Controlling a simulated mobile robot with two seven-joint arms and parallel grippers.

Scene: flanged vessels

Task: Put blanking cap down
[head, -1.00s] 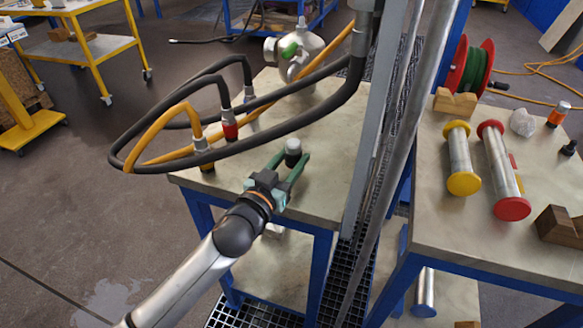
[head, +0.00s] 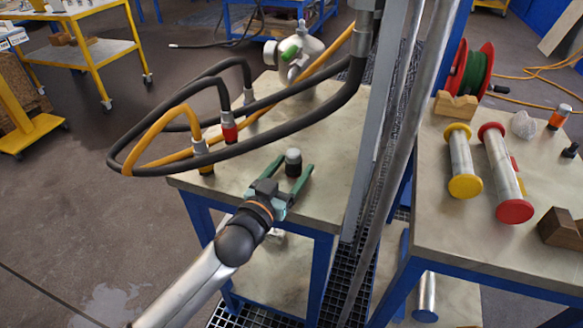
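The blanking cap (head: 293,162) is a small dark cylinder with a pale grey top, upright over the front part of the left bench top (head: 330,150). My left gripper (head: 296,167) reaches in from the lower left. Its green fingers lie on either side of the cap and appear closed on it. The cap's underside is very near the bench surface; I cannot tell whether it touches. My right gripper is not in view.
Hoses with a red coupling (head: 229,130) and a yellow hose end (head: 201,155) loop over the bench left of the cap. A grey flanged vessel (head: 298,55) stands behind. Upright grey posts border the right side. Bench top around the cap is mostly clear.

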